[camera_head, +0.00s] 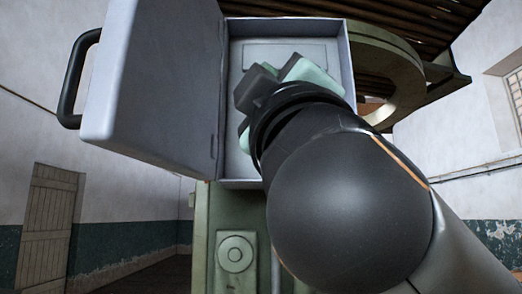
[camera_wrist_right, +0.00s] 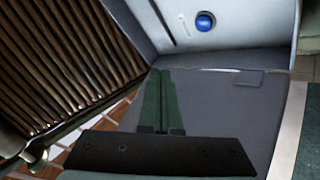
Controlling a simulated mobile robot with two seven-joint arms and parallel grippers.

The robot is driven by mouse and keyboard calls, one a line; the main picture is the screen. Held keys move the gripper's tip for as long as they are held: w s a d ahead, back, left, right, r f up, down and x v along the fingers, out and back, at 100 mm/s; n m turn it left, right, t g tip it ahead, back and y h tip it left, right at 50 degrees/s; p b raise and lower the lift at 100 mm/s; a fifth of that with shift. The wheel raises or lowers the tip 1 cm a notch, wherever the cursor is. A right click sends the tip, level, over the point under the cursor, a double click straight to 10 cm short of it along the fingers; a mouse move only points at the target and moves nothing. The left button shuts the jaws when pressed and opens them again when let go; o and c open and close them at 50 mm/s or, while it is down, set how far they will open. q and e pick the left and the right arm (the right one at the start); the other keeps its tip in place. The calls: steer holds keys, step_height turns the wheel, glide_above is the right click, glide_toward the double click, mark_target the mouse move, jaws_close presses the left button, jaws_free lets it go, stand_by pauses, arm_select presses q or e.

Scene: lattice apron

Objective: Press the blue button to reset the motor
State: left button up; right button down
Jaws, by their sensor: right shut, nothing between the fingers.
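The blue button (camera_wrist_right: 205,21) is a small round dome on a pale panel inside an open grey metal box (camera_head: 347,62). It shows near the top of the right wrist view and is hidden behind my arm in the head view. My right gripper (camera_wrist_right: 161,73) is shut and empty, its green fingers side by side. In the wrist view the fingertips appear below and left of the button, apart from it. In the head view my right arm covers much of the box opening, and the fingertips cannot be made out.
The box door (camera_head: 150,85) stands open to the left, with a black handle (camera_head: 76,80). A round green metal ring (camera_head: 400,75) is right of the box. A green cabinet with a round dial (camera_head: 236,254) is below. Dark slats (camera_wrist_right: 60,65) lie left in the wrist view.

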steer(key=shift+s, duration=0.1)
steer(key=w+p, duration=0.3)
steer(key=w, duration=0.6)
steer(key=shift+p, duration=0.35)
stand_by(1.8)
steer(key=shift+w, duration=0.4)
steer(key=shift+w, duration=0.55)
stand_by(0.8)
steer(key=shift+s, duration=0.1)
steer(key=shift+s+b, duration=0.55)
steer(key=shift+s, duration=0.3)
